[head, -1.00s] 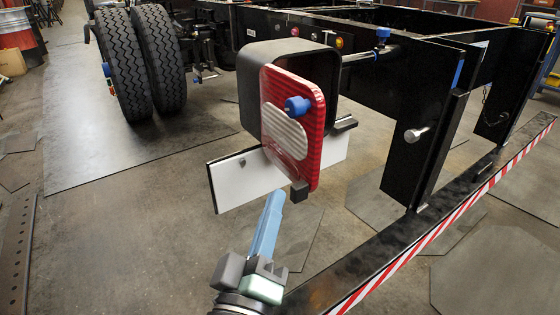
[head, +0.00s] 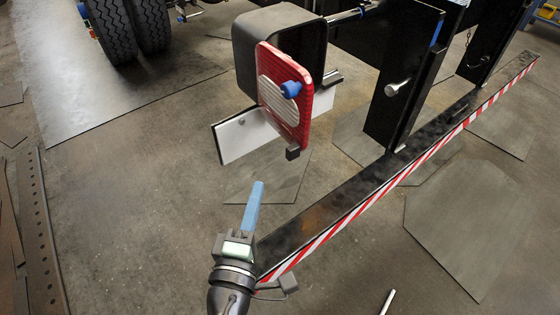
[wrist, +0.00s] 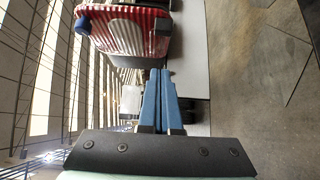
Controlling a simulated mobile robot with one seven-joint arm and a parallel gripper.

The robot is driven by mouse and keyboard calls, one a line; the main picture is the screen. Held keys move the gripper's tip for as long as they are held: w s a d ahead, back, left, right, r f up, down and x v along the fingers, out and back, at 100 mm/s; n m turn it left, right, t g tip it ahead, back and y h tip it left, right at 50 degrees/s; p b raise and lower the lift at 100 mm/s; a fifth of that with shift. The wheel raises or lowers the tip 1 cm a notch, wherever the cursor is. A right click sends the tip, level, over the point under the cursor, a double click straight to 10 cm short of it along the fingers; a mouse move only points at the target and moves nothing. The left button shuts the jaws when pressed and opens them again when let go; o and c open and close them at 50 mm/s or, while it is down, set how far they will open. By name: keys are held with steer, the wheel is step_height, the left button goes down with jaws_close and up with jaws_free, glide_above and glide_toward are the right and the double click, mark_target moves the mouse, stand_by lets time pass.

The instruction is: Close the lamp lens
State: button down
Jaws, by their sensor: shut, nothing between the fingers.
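The lamp lens (head: 306,108), a red panel with a whitish oval and a blue knob (head: 291,89), stands ajar in front of the black lamp housing (head: 272,40). The dark inside of the housing shows to the right of the lens. A small dark block (head: 292,153) is at the lens's lower corner. My gripper (head: 258,184) is below and left of the lens, apart from it, its blue fingers together and empty, pointing up. In the wrist view the lens (wrist: 128,32) is above the closed fingertips (wrist: 161,72).
A white plate (head: 238,137) extends under the lamp. The black chassis beam with a red-and-white striped edge (head: 365,187) runs diagonally close to the right of my gripper. A black upright (head: 404,85) with a silver pin stands right of the lamp. Open floor (head: 130,210) lies to the left.

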steer(key=w+d+p, duration=0.1)
steer(key=w+d, duration=0.3)
steer(key=w, duration=0.2)
steer(key=shift+w+d, duration=0.15)
steer(key=shift+w, duration=0.25)
steer(key=shift+d, duration=0.1)
